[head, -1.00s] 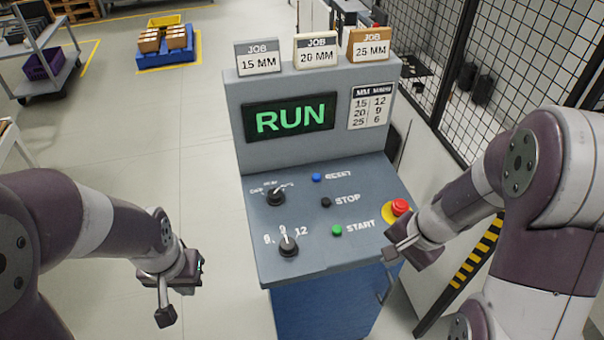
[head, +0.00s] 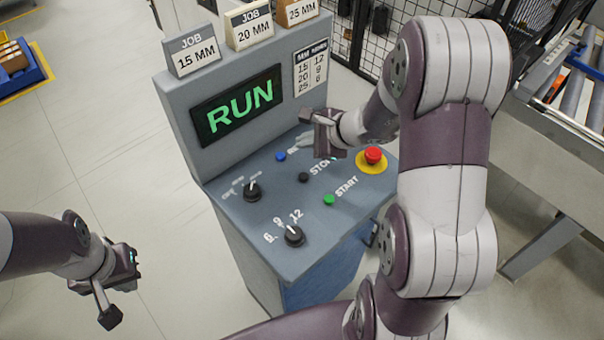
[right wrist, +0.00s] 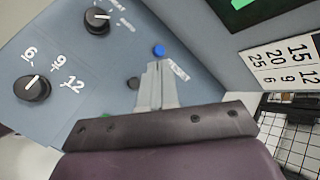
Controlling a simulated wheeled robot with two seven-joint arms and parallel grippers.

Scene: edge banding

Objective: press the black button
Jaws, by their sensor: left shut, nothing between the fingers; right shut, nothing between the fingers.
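The black button (head: 303,177), labelled STOP, sits on the sloping console panel between the blue button (head: 281,156) and the green button (head: 329,199). In the right wrist view the black button (right wrist: 133,83) shows just left of the fingers. My right gripper (head: 304,142) is shut and empty, above the panel near the blue button's label; it is apart from the black button in the picture. Its closed fingers (right wrist: 157,70) point toward the blue button in the wrist view. My left gripper (head: 108,314) is shut and empty, over the floor left of the console.
A red emergency button (head: 373,155) on a yellow base is at the panel's right. Two black knobs (head: 252,191) are at its left and front. The display (head: 237,104) reads RUN. Job cards (head: 249,28) stand on top. A roller conveyor (head: 570,90) is at the right.

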